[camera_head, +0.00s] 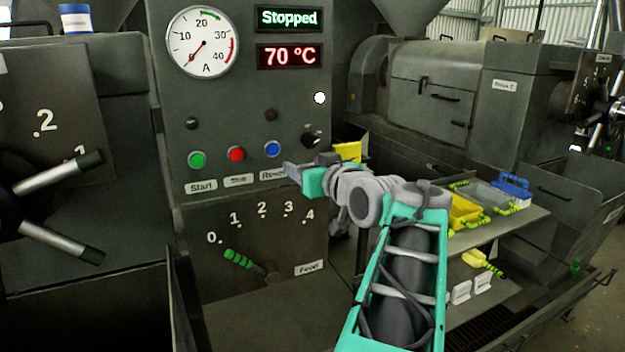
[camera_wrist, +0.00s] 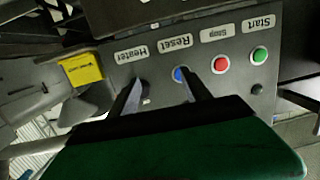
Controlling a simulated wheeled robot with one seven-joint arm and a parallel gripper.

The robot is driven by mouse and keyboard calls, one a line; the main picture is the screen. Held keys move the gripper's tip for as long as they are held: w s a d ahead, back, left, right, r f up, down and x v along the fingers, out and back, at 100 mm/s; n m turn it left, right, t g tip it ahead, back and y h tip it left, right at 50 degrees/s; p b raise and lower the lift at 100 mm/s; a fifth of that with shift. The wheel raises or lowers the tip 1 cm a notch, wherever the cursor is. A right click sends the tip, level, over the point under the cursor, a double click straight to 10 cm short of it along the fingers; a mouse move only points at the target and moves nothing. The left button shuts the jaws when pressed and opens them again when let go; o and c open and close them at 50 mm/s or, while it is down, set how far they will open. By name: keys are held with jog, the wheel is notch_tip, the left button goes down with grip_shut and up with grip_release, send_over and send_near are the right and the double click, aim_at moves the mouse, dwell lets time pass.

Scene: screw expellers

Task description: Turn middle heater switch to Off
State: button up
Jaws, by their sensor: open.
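The heater switch is a small black knob (camera_head: 312,136) at the right of the middle machine's grey control panel, right of the blue Reset button (camera_head: 272,149). Its pointer direction is too small to read. In the wrist view, which is upside down, the Heater label (camera_wrist: 131,54) is visible, and the knob is largely hidden by the left finger. My gripper (camera_head: 291,170) is open and empty in front of the panel, below the knob and over the Reset label. In the wrist view, my gripper's fingers (camera_wrist: 160,76) are spread, one near the knob, the other near the blue button.
Green Start (camera_head: 197,160) and red Stop (camera_head: 236,154) buttons sit to the left. The displays read Stopped (camera_head: 288,18) and 70 °C (camera_head: 289,56). A green feed lever (camera_head: 238,259) lies below. A yellow tag (camera_wrist: 81,69) sits beside the panel. A shelf with bins stands right.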

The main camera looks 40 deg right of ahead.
aim_at(313, 144)
jog(key=s+d+r+t+h, duration=0.1)
jog(key=s+d+r, duration=0.1)
jog(key=s+d, duration=0.15)
jog(key=x, duration=0.3)
jog(key=p+x, duration=0.1)
jog(key=x, duration=0.4)
jog(key=shift+w+d+r, duration=0.2)
jog(key=shift+w+r, duration=0.05)
jog(key=shift+r, duration=0.1)
grip_shut()
